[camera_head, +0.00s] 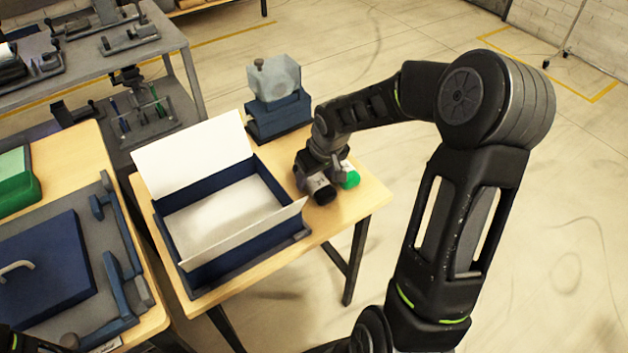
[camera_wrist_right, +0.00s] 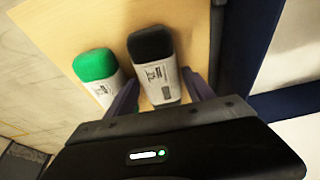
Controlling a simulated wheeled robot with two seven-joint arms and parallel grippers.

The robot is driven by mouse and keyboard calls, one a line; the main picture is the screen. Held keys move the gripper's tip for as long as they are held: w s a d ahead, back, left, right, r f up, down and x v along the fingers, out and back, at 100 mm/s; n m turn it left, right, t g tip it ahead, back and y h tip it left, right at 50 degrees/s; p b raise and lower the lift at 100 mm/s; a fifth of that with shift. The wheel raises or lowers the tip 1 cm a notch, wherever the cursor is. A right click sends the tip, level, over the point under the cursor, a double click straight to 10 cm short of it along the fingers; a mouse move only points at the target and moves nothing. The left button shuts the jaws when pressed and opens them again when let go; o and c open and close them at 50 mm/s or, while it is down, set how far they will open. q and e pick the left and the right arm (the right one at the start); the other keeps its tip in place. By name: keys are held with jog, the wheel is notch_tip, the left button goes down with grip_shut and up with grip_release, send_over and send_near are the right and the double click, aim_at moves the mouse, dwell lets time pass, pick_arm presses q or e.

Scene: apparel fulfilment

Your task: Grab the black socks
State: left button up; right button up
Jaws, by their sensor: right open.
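The black socks (camera_head: 325,195) are a roll with a black end and a white label band, lying on the wooden table near its right side. The black socks (camera_wrist_right: 152,44) also show in the right wrist view, with their banded part between my two fingers. My right gripper (camera_head: 311,181) is open and low over the table, around the black socks' band. In the right wrist view my right gripper (camera_wrist_right: 162,92) has one finger on each side of the roll; I cannot tell whether they touch it.
Green socks (camera_head: 350,177) in a similar white band lie close beside the black ones. An open blue box (camera_head: 245,245) with raised white flaps stands just left. A blue device with a clear top (camera_head: 277,105) stands behind. The table's right edge is near.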

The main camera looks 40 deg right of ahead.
aim_at(315, 178)
jog(key=c, duration=1.1)
jog(key=shift+r, duration=0.15)
jog(key=shift+c, duration=0.2)
notch_tip(315, 178, up, 10)
dwell(0.4)
